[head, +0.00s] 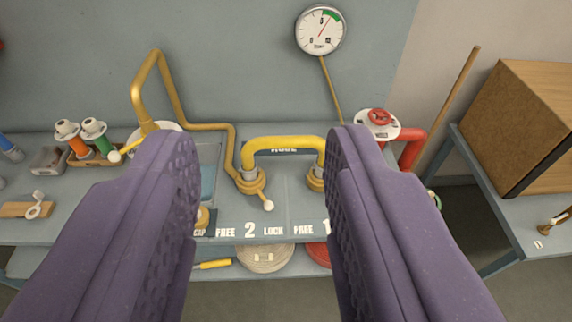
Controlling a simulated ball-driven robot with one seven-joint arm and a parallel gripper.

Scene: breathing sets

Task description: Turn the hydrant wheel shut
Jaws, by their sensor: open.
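The hydrant wheel (379,117) is a small red handwheel on a round white plate on top of a red pipe (411,150), at the right end of the bench. My gripper (262,165) shows as two large purple padded fingers, wide apart with nothing between them in their grip. The wheel lies just right of the right finger's tip in the picture and looks farther away. The right finger hides part of the hydrant below the plate. No contact with the wheel is visible.
A yellow pipe (285,143) and a brass pipe (170,85) rise from the bench (270,220). A gauge (320,30) is on the wall. Colored cylinders (78,146) stand left. A brown box (525,125) sits on the right table. A wooden pole (455,95) leans behind the hydrant.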

